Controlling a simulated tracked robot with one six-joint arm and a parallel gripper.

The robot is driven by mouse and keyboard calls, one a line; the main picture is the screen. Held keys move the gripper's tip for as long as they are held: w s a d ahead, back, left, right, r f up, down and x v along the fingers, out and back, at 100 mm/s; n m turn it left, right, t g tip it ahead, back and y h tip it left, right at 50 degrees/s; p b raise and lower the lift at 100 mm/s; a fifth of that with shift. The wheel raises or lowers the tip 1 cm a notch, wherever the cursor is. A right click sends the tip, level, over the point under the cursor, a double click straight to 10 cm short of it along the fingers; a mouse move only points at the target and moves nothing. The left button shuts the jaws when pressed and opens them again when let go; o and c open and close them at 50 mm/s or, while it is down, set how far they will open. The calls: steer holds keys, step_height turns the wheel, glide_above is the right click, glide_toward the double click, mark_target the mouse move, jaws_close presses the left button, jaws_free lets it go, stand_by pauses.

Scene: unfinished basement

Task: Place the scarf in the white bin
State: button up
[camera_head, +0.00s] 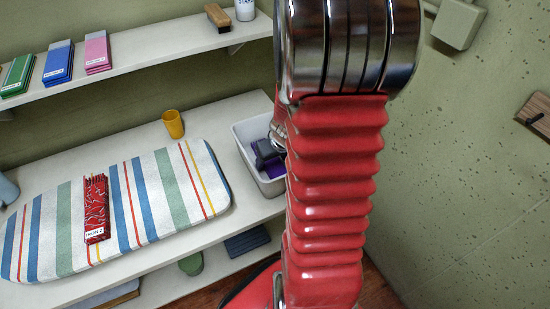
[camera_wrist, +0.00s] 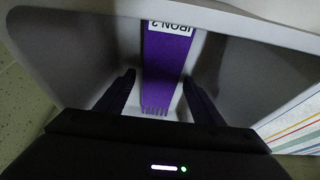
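The white bin (camera_head: 245,152) stands at the right end of the white shelf top, beside the striped board. A purple scarf (camera_head: 276,171) with a fringed end lies inside it. In the wrist view the purple scarf (camera_wrist: 167,65) shows a white label reading "IRON 2", and the bin's pale walls (camera_wrist: 75,50) surround it. My gripper (camera_wrist: 159,78) is open, its two dark fingers apart on either side of the purple scarf, with no grip visible. In the head view my gripper (camera_head: 268,152) is down in the bin, partly hidden by my arm.
A red patterned folded item (camera_head: 96,208) with a label lies on the striped board (camera_head: 150,205). A yellow cup (camera_head: 173,124) stands behind it. The upper shelf holds green, blue and pink stacks (camera_head: 97,52), a brush (camera_head: 217,16) and a white mug (camera_head: 244,9).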

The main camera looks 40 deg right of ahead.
steer(key=shift+o, duration=0.2)
steer(key=shift+r, duration=0.15)
steer(key=shift+v, duration=0.95)
steer(key=v, duration=1)
steer(key=s+a+r+n, duration=0.1)
steer(key=a+r, duration=0.3)
steer(key=a, duration=0.4)
steer(key=s+a+r+n+t, duration=0.1)
steer(key=a+r, duration=0.3)
steer(key=a, duration=0.5)
steer(key=s+a+r+n+y, duration=0.1)
steer(key=s+a+r, duration=0.2)
steer(key=a, duration=0.5)
steer(key=shift+v, duration=0.85)
